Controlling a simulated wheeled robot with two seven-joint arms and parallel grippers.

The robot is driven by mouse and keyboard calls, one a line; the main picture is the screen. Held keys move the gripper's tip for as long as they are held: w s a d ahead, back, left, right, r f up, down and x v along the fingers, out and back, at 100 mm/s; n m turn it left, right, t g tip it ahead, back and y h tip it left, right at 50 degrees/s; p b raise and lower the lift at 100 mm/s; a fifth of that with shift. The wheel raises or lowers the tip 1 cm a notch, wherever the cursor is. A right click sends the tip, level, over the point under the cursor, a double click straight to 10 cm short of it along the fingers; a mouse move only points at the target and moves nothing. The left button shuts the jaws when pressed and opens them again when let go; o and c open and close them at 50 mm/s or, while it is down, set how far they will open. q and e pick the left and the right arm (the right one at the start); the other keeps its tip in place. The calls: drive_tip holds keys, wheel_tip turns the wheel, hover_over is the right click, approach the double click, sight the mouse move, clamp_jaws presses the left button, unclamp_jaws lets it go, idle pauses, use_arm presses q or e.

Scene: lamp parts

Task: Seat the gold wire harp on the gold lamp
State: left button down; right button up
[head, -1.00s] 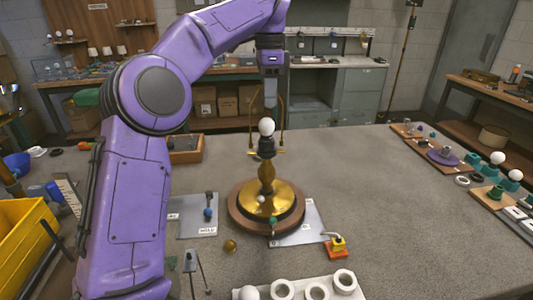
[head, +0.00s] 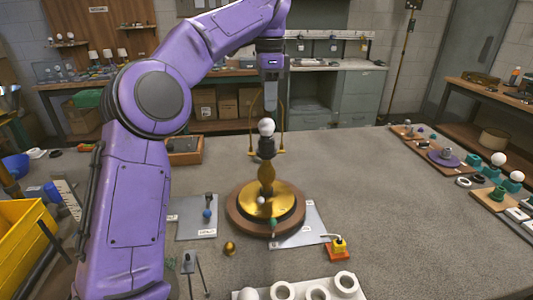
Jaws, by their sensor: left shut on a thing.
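The gold lamp (head: 266,181) stands upright on a round wooden base (head: 240,222) in the middle of the table, with a white bulb (head: 266,127) in its dark socket. The gold wire harp (head: 282,125) is upright around the bulb, one side wire on each side, its lower ends near the socket's level. My left gripper (head: 270,98) comes down from above and is shut on the harp's top, above the bulb. I cannot tell whether the harp's ends touch the lamp. My right gripper is not in view.
Grey mats (head: 197,228) lie beside the lamp base. A gold ball (head: 230,248), an orange-and-yellow block (head: 338,248) and a white holder with rings (head: 345,284) are in front. A yellow bin (head: 25,240) is at left. Trays of parts (head: 432,150) line the right edge; the table right of the lamp is clear.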

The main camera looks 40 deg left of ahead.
use_arm(q)
drive_tip(key=shift+f+b, duration=0.35)
idle(1.0)
idle(0.3)
drive_tip(key=c, duration=0.8)
unclamp_jaws()
wheel_tip(320, 180, up, 11)
drive_tip(key=p, duration=0.7)
drive_tip(key=shift+f, duration=0.15)
